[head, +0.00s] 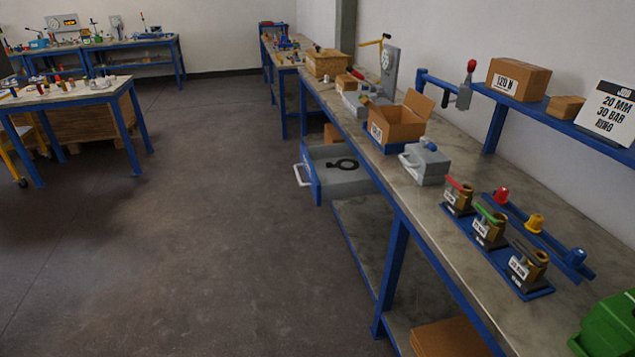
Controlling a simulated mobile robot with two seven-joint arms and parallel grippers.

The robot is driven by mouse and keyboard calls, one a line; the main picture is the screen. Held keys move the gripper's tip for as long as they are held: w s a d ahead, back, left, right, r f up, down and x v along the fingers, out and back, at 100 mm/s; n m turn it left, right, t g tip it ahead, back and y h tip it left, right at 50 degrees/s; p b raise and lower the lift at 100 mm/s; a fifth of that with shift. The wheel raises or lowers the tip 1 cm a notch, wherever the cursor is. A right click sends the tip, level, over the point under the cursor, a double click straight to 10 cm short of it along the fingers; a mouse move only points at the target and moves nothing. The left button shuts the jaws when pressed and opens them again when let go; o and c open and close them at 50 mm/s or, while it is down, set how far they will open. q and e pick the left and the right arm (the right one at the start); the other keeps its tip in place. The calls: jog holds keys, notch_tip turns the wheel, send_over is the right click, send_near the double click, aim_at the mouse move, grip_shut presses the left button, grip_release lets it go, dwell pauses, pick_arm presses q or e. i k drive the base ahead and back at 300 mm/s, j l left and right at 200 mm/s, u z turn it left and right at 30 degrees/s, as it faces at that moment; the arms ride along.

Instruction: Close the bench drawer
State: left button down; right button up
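The bench drawer (345,180) stands open under the long bench at the right, pulled out toward the aisle. It has a blue front panel (310,176) with a pale handle (300,175) facing left. A black ring-shaped object (342,164) lies inside the grey drawer. The bench top (455,235) runs from the lower right to the back of the room. Neither of my grippers shows in the head view.
An open cardboard box (398,122), a grey case (426,162) and several brass-coloured fittings (490,230) stand on the bench. A blue bench leg (391,275) is nearest the drawer's front side. The floor (200,220) left of the drawer is clear.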

aim_at(335, 169)
jog(key=i+j+z, duration=0.25)
jog(key=i+j, duration=0.35)
jog(key=i, duration=0.35)
jog(key=i+j+z, duration=0.3)
jog(key=i+j, duration=0.5)
jog(key=i, duration=0.1)
